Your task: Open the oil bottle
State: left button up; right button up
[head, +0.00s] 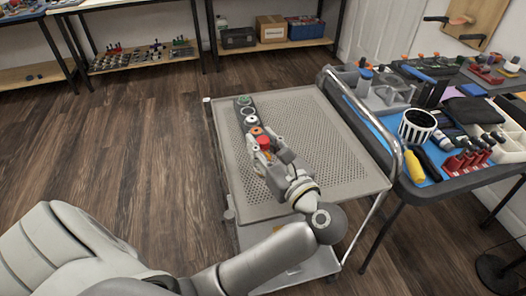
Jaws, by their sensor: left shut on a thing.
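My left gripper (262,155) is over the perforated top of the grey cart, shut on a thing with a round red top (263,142). The gripper hides most of this thing, so I cannot tell for sure that it is the oil bottle or whether its cap is on. It is at the near end of a dark narrow strip (241,101) that bears green, white and orange round parts. I cannot tell whether the red-topped thing touches the strip. My right gripper is not in view.
The cart (340,160) has a bare right side and a metal handle (385,125). Shelves line the back wall.

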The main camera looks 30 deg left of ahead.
pick_arm(q)
notch_tip(320, 180, up, 10)
jog(key=shift+p, duration=0.65)
jog(key=o, duration=0.5)
grip_shut()
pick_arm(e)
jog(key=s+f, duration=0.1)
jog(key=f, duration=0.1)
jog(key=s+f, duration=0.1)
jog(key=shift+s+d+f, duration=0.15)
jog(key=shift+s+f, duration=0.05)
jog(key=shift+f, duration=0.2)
